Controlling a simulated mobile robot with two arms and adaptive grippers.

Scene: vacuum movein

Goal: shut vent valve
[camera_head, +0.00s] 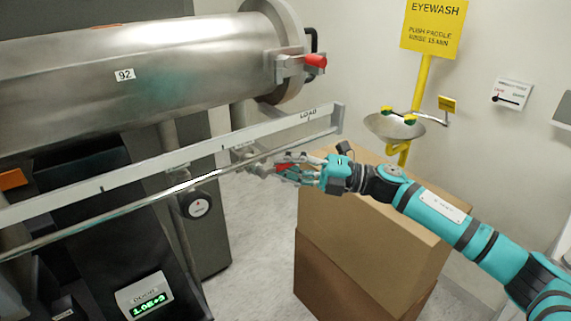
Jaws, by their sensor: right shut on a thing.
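The vent valve (256,168) is a small metal fitting beyond the long rail, below the chamber's right end. A small red handle (284,167) shows beside it, partly covered by my fingers. My right gripper (283,172) is teal and dark, comes in from the right, and is shut on this red handle. The fingers hide much of the handle, so its exact angle is hard to tell. My left gripper is not in view.
The steel chamber (190,65) has a red-tipped door latch (315,61). A long loading rail (180,165) crosses in front of the valve. Stacked cardboard boxes (370,225) stand under my right arm. An eyewash basin (393,127) stands behind. Grey floor (262,225) is clear between.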

